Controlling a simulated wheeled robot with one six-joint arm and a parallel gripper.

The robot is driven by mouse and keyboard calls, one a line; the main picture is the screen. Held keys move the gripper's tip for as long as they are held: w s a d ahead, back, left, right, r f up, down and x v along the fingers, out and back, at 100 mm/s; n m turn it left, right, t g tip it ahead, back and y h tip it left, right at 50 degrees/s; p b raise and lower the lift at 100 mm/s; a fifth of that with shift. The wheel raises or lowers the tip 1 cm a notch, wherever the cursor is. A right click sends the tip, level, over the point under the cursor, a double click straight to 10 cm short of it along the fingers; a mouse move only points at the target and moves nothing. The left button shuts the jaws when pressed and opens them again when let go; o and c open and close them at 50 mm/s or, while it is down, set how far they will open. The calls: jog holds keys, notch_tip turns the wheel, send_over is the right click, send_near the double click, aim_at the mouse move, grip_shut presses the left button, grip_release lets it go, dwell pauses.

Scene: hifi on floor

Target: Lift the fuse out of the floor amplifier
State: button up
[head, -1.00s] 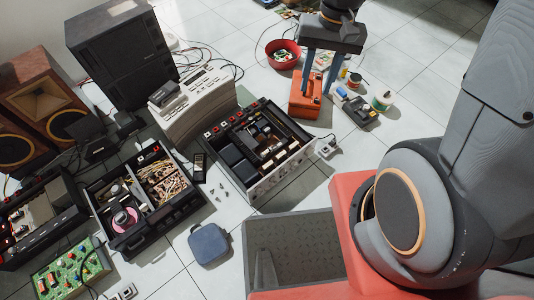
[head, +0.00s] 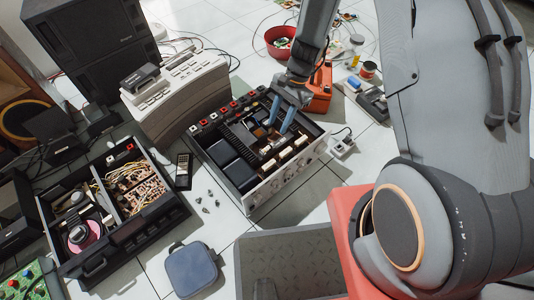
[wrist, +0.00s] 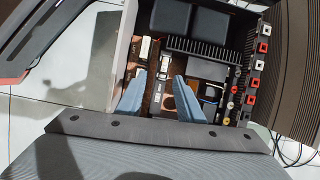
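The floor amplifier (head: 262,189) is an open silver-fronted case with its inner parts bare; it also shows in the wrist view (wrist: 124,42). A small pale, narrow part that looks like the fuse (wrist: 164,67) sits upright in the wrist view inside the case, just beyond and between my fingertips. In the head view I cannot pick it out for sure. My gripper (head: 277,127) points down into the amplifier. Its two blue fingers are apart with nothing between them, and they show in the wrist view (wrist: 158,82) too. Whether the tips touch anything is unclear.
Inside the case are dark blocks (head: 233,160), a finned heat sink (wrist: 205,50) and white parts close to the fingers. Another open unit (head: 160,217) stands left. A grey equipment stack (head: 170,95) adjoins the back. A blue-grey pouch (head: 191,268) lies in front on clear tiles.

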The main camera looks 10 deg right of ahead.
jog(key=b, duration=0.2)
send_near(268, 147)
notch_tip(268, 147, down, 2)
jog(key=shift+m, duration=0.4)
jog(key=shift+s+a+b+x, duration=0.15)
jog(key=shift+b+x, duration=0.7)
jog(key=shift+x, duration=0.65)
jog(key=shift+s+a+b+x, duration=0.15)
jog(key=shift+b+x, duration=0.65)
jog(key=shift+x, duration=0.65)
jog(key=shift+w+r, duration=0.1)
jog(key=shift+r, duration=0.1)
grip_shut()
